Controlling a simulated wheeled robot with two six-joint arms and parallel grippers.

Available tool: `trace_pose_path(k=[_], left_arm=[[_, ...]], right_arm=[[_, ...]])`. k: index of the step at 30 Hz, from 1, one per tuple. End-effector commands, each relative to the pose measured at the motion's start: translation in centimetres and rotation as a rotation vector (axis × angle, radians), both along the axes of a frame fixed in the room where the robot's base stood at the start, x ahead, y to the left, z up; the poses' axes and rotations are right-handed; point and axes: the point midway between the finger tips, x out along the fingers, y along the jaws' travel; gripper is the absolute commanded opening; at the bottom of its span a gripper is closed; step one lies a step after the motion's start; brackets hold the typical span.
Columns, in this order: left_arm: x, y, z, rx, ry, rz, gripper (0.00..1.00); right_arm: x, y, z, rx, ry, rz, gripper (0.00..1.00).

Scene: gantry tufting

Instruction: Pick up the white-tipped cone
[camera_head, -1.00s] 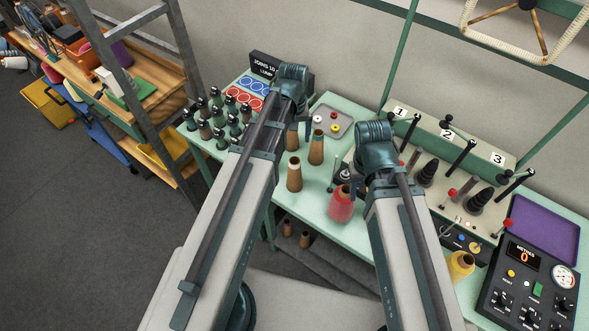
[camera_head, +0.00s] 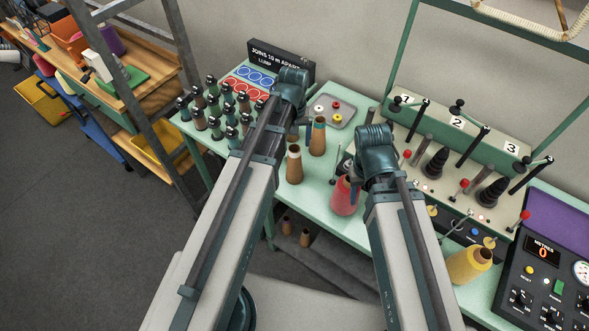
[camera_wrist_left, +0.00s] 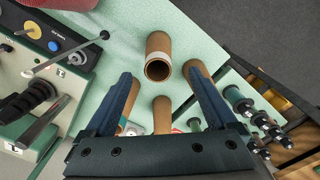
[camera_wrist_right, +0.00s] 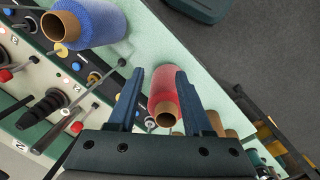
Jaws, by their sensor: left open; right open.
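The white-tipped cone (camera_head: 294,166) is a brown cone with a pale band at its top, standing on the green table in the head view. In the left wrist view the cone with the pale band (camera_wrist_left: 157,57) lies just beyond my fingertips, its open end facing the camera. My left gripper (camera_head: 300,126) is open and empty above the table near the brown cones. My right gripper (camera_head: 356,190) is open beside the red cone (camera_head: 342,200). In the right wrist view the red cone (camera_wrist_right: 163,92) shows between the fingers; contact cannot be told.
A teal-tipped brown cone (camera_head: 318,138) stands behind the white-tipped one. Several dark-capped bobbins (camera_head: 215,120) stand on the left. A grey tray (camera_head: 333,112) lies behind. The numbered machine (camera_head: 455,135), yellow cone (camera_head: 468,265) and meter console (camera_head: 540,275) occupy the right.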

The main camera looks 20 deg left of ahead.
Motion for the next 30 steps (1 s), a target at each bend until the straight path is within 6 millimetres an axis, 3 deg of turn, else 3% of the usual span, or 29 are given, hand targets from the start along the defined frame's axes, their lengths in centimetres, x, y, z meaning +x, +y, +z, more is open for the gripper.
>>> trace_pose_path(k=[8,19,28,30], left_arm=[[0.1,-0.1,-0.8,0.0,0.0,0.0,0.91],[0.3,-0.2,-5.0,0.0,-0.001,0.0,0.91],[0.3,-0.2,-5.1,0.0,-0.001,0.0,0.91],[0.3,-0.2,-5.1,0.0,-0.001,0.0,0.82]], right_arm=[[0.0,0.0,-0.8,0.0,0.0,0.002,0.5],[0.0,0.0,-5.0,-0.002,0.001,0.011,0.5],[0.0,0.0,-5.1,-0.002,0.001,0.012,0.5],[0.0,0.0,-5.1,-0.002,0.001,0.012,0.5]])
